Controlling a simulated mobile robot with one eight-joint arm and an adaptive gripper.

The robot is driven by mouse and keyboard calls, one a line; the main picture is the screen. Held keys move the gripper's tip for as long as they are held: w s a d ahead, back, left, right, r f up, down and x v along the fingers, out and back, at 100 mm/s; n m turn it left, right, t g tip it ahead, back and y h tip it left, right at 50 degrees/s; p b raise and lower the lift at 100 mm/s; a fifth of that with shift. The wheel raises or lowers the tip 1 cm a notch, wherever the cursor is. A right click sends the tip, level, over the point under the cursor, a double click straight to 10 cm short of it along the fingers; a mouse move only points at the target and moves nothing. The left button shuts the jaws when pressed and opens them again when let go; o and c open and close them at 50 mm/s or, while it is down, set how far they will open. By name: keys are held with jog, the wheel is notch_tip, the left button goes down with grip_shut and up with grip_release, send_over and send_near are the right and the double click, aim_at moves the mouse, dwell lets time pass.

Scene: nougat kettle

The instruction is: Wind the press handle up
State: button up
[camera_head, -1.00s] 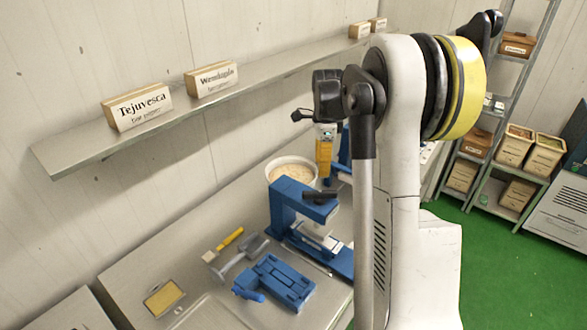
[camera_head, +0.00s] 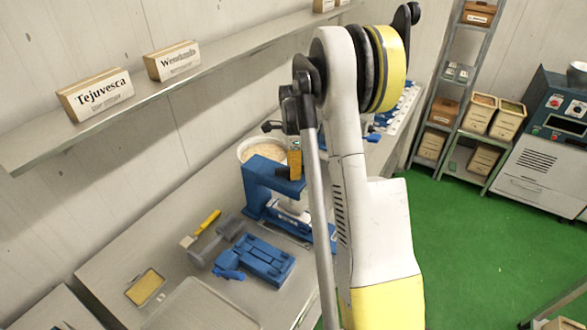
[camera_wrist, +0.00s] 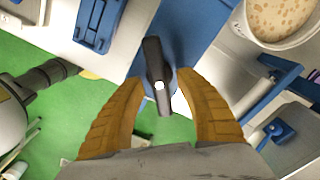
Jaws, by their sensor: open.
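The blue press (camera_head: 258,190) stands on the metal table, partly hidden by my arm in the head view. Its dark bar handle (camera_wrist: 153,58) shows in the wrist view, with a bright round hub at its middle, against the press's blue top (camera_wrist: 195,22). My gripper (camera_wrist: 160,82) is open. Its two orange fingers stand on either side of the handle in the picture; I cannot tell whether they touch it. In the head view my gripper (camera_head: 294,160) is just over the press top, and the handle is mostly hidden.
A white tub of pale contents (camera_head: 258,150) stands behind the press; it also shows in the wrist view (camera_wrist: 285,18). A blue mould (camera_head: 262,262), a grey tool (camera_head: 215,240) and a yellow-handled scraper (camera_head: 208,222) lie in front. A shelf (camera_head: 150,98) runs along the wall.

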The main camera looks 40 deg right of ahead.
grip_shut()
jog(key=n+b, duration=0.2)
jog(key=n, duration=0.2)
jog(key=shift+f+b, duration=0.1)
jog(key=shift+b, duration=0.25)
jog(key=n+b, duration=0.2)
jog(key=n, duration=0.3)
jog(key=shift+w, duration=0.15)
jog(key=n+b, duration=0.2)
jog(key=n, duration=0.3)
jog(key=shift+w+n, duration=0.1)
jog(key=shift+n, duration=0.3)
jog(key=n+b, duration=0.1)
jog(key=n, duration=0.3)
jog(key=shift+a+n, duration=0.1)
jog(key=shift+n, duration=0.3)
